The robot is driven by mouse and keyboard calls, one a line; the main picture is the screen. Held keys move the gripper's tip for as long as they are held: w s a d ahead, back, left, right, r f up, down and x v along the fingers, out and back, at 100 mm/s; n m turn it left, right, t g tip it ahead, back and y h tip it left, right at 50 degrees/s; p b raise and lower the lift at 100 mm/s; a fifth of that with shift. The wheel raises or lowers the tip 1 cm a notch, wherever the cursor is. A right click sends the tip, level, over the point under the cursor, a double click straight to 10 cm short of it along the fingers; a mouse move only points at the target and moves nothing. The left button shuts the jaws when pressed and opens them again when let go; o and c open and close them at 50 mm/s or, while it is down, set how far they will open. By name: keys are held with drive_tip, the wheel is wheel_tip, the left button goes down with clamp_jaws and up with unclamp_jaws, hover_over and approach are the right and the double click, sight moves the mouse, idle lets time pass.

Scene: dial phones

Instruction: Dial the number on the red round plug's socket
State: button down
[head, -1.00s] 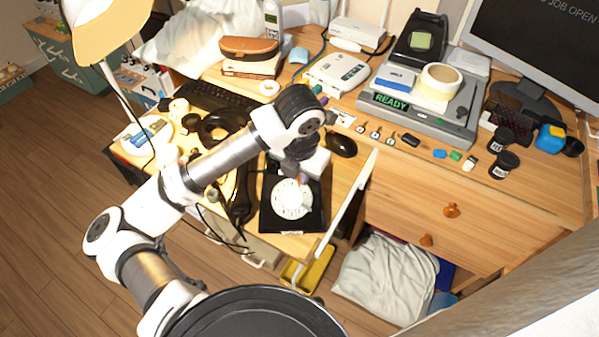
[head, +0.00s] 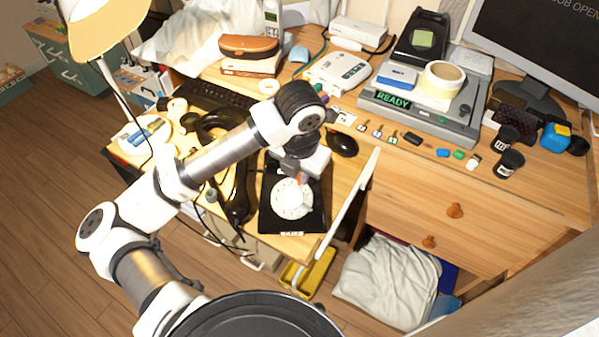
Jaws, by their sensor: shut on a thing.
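A black dial phone base (head: 313,222) with a white round dial (head: 291,200) lies on the pulled-out board at the desk's left. My gripper (head: 302,181) points down over the dial's upper right part. Its fingers are small and partly hidden by the wrist. It is shut on a small orange-brown thing at the dial; I cannot tell whether that thing touches the dial. The black handset (head: 238,190) lies to the left of the phone. I cannot make out a red round plug, its socket or a number in this view.
A black mouse (head: 342,143) is just right of my gripper. A white upright panel edge (head: 352,205) stands right of the phone. A grey device reading READY (head: 393,101), small tags and coloured bits lie further right. A lamp (head: 105,30) hangs at upper left.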

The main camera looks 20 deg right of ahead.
drive_tip(key=shift+w+f+b, duration=0.15)
drive_tip(key=shift+f+b, duration=0.3)
drive_tip(key=shift+b, duration=0.35)
idle(0.4)
drive_tip(key=shift+d, duration=0.1)
drive_tip(key=shift+s+d+f+b, duration=0.15)
drive_tip(key=shift+s+d+b, duration=0.05)
drive_tip(key=shift+s+b, duration=0.25)
drive_tip(key=shift+s+d, duration=0.1)
idle(0.3)
drive_tip(key=shift+s+d+f+b, duration=0.1)
drive_tip(key=shift+s+f+b, duration=0.1)
drive_tip(key=shift+s+b, duration=0.4)
